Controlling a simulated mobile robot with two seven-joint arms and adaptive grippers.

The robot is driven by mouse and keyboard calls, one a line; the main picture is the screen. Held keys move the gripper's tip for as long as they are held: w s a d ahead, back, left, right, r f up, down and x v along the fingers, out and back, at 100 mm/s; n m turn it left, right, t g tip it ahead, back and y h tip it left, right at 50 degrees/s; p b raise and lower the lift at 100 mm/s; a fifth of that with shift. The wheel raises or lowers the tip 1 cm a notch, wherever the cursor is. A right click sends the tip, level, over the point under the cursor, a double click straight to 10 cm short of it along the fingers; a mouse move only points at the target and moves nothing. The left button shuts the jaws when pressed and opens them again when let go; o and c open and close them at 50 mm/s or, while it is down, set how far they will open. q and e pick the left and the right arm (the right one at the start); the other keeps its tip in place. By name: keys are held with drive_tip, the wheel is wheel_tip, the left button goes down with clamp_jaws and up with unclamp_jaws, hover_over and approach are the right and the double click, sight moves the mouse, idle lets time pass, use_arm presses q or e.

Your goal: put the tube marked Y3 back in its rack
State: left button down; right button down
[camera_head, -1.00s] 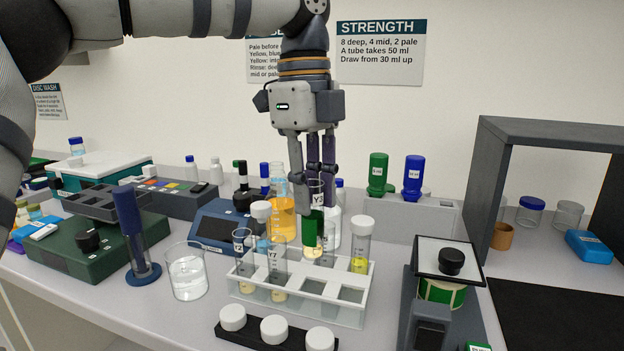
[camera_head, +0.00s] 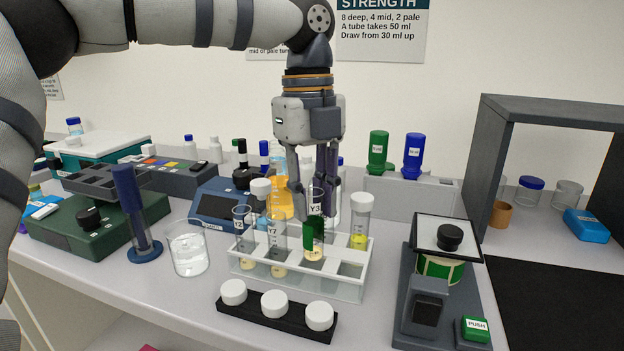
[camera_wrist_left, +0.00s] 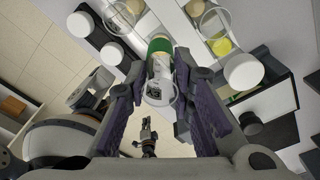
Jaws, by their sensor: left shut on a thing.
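The tube marked Y3 (camera_head: 314,230) is clear with deep green liquid and stands about upright. My left gripper (camera_head: 315,208) points down and is shut on its upper part. The tube also shows between the fingers in the left wrist view (camera_wrist_left: 160,72). The white rack (camera_head: 298,284) lies under it. The tube's lower end overlaps the rack's top, in its middle part; I cannot tell if it is inside a hole. Tubes marked Y2 (camera_head: 243,238) and Y7 (camera_head: 277,243) stand in the rack, left of Y3.
A white-capped tube with yellow liquid (camera_head: 359,228) stands close right of Y3. A black strip with white caps (camera_head: 274,304) lies in front of the rack. A beaker (camera_head: 187,252) stands left, a device with a green PUSH button (camera_head: 475,327) right. Bottles stand behind.

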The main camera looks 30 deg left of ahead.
sight(312, 227)
use_arm(q)
drive_tip(key=shift+f, duration=2.1)
drive_tip(key=shift+f, duration=0.3)
drive_tip(key=c, duration=1.3)
unclamp_jaws()
drive_tip(key=r, duration=1.2)
drive_tip(key=shift+w+a, duration=0.2)
drive_tip(key=shift+a, duration=0.2)
